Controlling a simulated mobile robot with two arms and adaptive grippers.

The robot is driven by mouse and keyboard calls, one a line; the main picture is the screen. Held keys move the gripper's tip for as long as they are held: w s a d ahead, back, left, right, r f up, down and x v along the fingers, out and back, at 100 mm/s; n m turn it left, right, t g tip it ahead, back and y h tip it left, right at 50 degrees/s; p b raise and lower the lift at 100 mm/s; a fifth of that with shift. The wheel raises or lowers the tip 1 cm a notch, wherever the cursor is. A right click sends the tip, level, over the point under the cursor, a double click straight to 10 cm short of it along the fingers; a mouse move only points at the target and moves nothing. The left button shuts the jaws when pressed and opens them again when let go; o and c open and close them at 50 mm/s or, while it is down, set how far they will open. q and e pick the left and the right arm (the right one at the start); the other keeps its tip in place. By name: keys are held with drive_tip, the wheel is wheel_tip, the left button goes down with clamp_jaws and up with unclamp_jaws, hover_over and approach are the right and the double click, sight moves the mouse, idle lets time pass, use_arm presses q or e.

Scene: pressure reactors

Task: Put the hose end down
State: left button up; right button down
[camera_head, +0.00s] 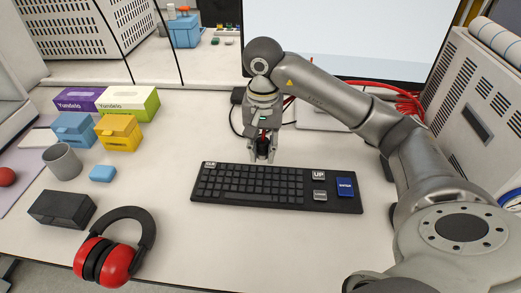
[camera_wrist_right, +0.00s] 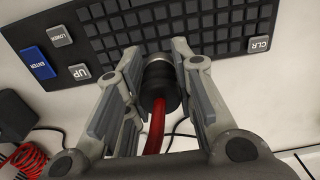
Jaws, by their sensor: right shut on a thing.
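My right gripper (camera_head: 264,158) is just behind the far edge of the keyboard, left of its middle, pointing down. In the wrist view the right gripper (camera_wrist_right: 159,78) has its two fingers on either side of the hose end (camera_wrist_right: 160,88), shut on it. The hose end is a black, ribbed cylinder with a grey tip, and the red hose (camera_wrist_right: 155,130) runs out of it towards the wrist. In the head view the hose end (camera_head: 263,146) is a small dark shape, partly hidden by the fingers. Whether it touches the table is unclear. My left gripper is not in view.
A black keyboard (camera_head: 250,185) with UP, LOWER, ENTER and CLR keys lies in front of the gripper. Red coiled hose (camera_head: 400,97) lies at the back right by a monitor (camera_head: 350,40). Red earmuffs (camera_head: 117,262) and boxes stand left. The table between is clear.

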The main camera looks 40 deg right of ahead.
drive_tip(key=w+d+f, duration=0.1)
drive_tip(key=w+f, duration=0.1)
drive_tip(key=w+d+f+p, duration=0.1)
drive_tip(key=w+d+f, duration=0.1)
drive_tip(key=w+f, duration=0.1)
drive_tip(key=w+d+f+p, duration=0.1)
drive_tip(key=w+f, duration=0.1)
drive_tip(key=w, duration=0.1)
drive_tip(key=shift+w+d+f, duration=0.15)
drive_tip(key=shift+w+f, duration=0.05)
drive_tip(key=shift+f, duration=0.2)
wheel_tip(320, 180, down, 3)
drive_tip(key=shift+p, duration=0.75)
drive_tip(key=shift+f, duration=0.15)
drive_tip(key=shift+f, duration=0.1)
drive_tip(key=shift+f+b, duration=0.15)
drive_tip(key=shift+b, duration=0.2)
drive_tip(key=c, duration=1.2)
unclamp_jaws()
